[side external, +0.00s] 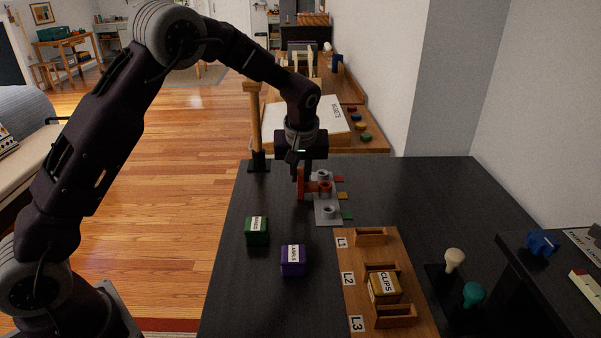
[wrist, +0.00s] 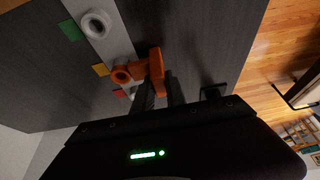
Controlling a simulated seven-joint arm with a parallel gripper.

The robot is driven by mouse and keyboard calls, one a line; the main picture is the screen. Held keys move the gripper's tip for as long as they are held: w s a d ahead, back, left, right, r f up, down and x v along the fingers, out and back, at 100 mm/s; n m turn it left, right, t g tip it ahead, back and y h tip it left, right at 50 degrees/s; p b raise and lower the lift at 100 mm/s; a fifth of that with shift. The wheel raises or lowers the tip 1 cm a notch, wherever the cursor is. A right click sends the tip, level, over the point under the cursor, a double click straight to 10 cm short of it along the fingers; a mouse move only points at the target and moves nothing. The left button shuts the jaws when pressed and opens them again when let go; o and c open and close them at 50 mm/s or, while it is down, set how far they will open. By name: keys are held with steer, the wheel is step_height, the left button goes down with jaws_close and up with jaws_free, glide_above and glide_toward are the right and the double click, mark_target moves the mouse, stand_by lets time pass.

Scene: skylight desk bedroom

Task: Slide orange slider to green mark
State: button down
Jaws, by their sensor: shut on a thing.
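The orange slider (side external: 324,187) sits on a grey track plate (side external: 327,209) on the black desk; its ring and upright handle also show in the wrist view (wrist: 156,67). A green mark (side external: 347,216) lies beside the plate's near end, a yellow mark (side external: 343,196) in the middle, and a red mark (side external: 339,179) toward the far end. The slider's ring is beside the yellow mark, slightly toward the red one. My gripper (side external: 300,174) points down and is shut on the slider's handle. In the wrist view its fingers (wrist: 160,88) partly hide the handle.
A green box (side external: 257,232) and a purple box (side external: 292,262) stand on the desk nearer the camera. A wooden rack (side external: 355,270) with a yellow box (side external: 384,289) is at the near right. A wooden post (side external: 256,120) stands behind left. The desk right of the plate is clear.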

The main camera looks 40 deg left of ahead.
steer(key=shift+d+r, duration=0.1)
steer(key=s+d, duration=0.5)
steer(key=shift+s+d, duration=0.3)
steer(key=c, duration=1.4)
jaws_free()
steer(key=shift+o, duration=0.2)
steer(key=s+r+m+h, duration=0.2)
steer(key=s+r+m, duration=0.1)
steer(key=s+r, duration=1.1)
steer(key=s+d+m+t+h, duration=0.1)
steer(key=s+m, duration=0.5)
steer(key=s, duration=1.1)
steer(key=shift+f+t, duration=0.2)
steer(key=shift+t, duration=0.5)
